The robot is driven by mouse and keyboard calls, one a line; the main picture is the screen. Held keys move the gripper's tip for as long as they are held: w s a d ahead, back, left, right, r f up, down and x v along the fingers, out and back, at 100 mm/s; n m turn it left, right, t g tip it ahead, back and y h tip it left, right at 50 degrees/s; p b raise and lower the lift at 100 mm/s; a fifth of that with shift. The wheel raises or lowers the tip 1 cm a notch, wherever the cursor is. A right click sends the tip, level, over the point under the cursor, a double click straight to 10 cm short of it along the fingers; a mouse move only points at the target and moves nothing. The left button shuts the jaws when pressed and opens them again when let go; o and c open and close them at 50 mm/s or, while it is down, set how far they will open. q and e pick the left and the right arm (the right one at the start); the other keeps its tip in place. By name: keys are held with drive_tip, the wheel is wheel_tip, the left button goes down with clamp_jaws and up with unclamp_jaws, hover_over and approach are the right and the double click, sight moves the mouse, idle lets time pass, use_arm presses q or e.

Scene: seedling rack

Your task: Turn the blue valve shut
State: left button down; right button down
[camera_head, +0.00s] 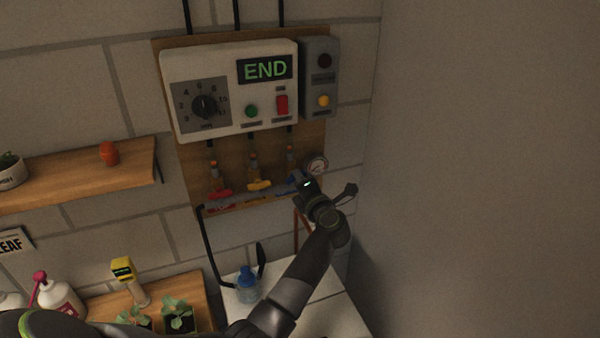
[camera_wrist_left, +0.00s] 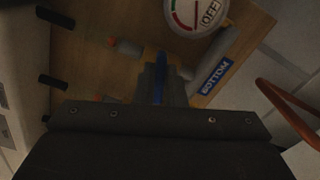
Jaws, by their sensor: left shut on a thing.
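The blue valve is on the pipe row below the control box, the rightmost of three valves. Its blue handle (camera_wrist_left: 160,75) shows between my left fingers in the left wrist view. In the head view my gripper mostly hides it. My left gripper (camera_head: 303,184) reaches up to the valve from below and is shut on the handle; it also shows in the left wrist view (camera_wrist_left: 161,82). I cannot tell how far the valve is turned. My right gripper is not in view.
A red valve (camera_head: 220,193) and a yellow valve (camera_head: 259,185) sit left of my gripper. A round gauge (camera_head: 317,166) is close on its upper right. The control box (camera_head: 228,90) reads END. A blue-capped bottle (camera_head: 247,288) stands below. A plain wall is at right.

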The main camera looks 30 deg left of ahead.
use_arm(q)
drive_tip(key=m, duration=0.3)
drive_tip(key=shift+f+m, duration=0.1)
drive_tip(key=shift+m, duration=0.3)
idle(0.3)
drive_tip(key=c, duration=1.5)
unclamp_jaws()
drive_tip(key=shift+d, duration=0.1)
